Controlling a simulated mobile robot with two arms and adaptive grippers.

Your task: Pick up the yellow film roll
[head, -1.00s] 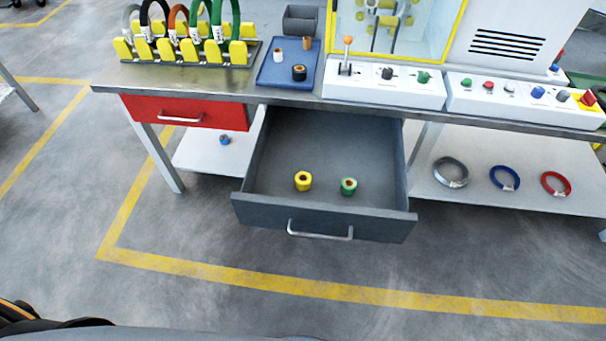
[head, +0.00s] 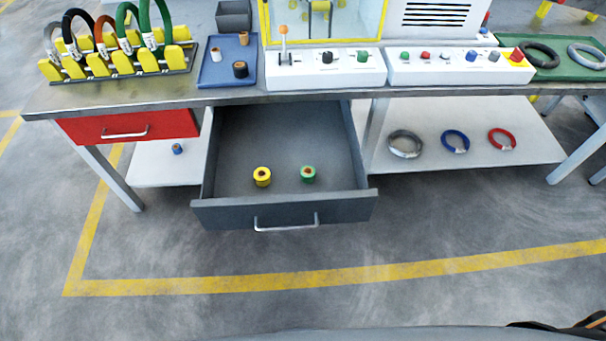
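The yellow film roll (head: 262,177) stands in the open grey drawer (head: 285,212) under the workbench, left of the middle of the drawer floor. A green film roll (head: 308,174) stands to its right, apart from it. Neither of my grippers shows in the head view. Nothing touches or covers the yellow roll.
The drawer sticks out from the bench (head: 230,101), with a handle (head: 286,224) on its front. A closed red drawer (head: 130,127) is at its left. A lower shelf (head: 470,165) holds several coils. The floor in front (head: 330,250) is clear.

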